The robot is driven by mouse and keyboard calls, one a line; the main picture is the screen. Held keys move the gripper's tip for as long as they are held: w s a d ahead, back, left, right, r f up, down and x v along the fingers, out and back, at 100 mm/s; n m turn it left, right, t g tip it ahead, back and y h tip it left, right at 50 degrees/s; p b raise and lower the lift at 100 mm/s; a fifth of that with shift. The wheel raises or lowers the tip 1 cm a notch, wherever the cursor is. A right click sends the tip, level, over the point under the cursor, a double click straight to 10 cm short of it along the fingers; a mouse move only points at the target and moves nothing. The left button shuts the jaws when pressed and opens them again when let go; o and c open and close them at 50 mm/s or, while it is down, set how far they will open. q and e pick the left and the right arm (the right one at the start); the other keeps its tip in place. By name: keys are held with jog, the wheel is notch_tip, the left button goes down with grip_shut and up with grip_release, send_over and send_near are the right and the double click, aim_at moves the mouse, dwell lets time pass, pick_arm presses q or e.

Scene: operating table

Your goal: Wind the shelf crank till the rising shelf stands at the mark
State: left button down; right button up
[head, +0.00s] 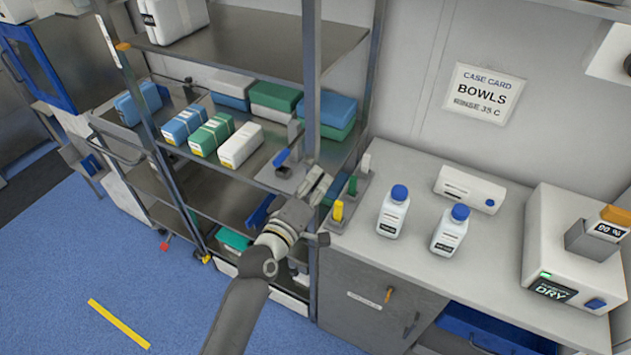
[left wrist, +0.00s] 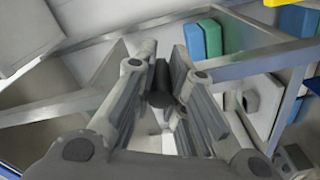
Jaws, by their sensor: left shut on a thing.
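My left gripper (head: 320,182) reaches in from below to the right front post of the steel shelf rack. In the left wrist view, its fingers (left wrist: 167,85) are shut on a dark grey knob (left wrist: 160,98), which appears to be the crank's handle. The rest of the crank is largely hidden by the gripper. A steel shelf (head: 262,172) beside it carries blue, green and white packs; I cannot tell whether it is the rising shelf. An orange tab (head: 123,46) sits on the left front post; I cannot tell whether it is the mark. My right gripper is not in view.
Right of the rack, a counter (head: 335,250) bears two blue-capped bottles (head: 392,215) (head: 450,233), a white device (head: 470,190) and a dryer box (head: 555,245). Coloured handles (head: 338,211) stand close beside my gripper. A blue drawer (head: 500,330) shows below. Blue floor (head: 60,270) is clear at left.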

pick_arm(q)
jog(key=shift+r, duration=0.3)
jog(key=c, duration=1.4)
grip_release()
jog(key=shift+d, duration=0.1)
jog(key=shift+w+f, duration=0.1)
jog(key=shift+f, duration=0.1)
jog(key=v, duration=1.2)
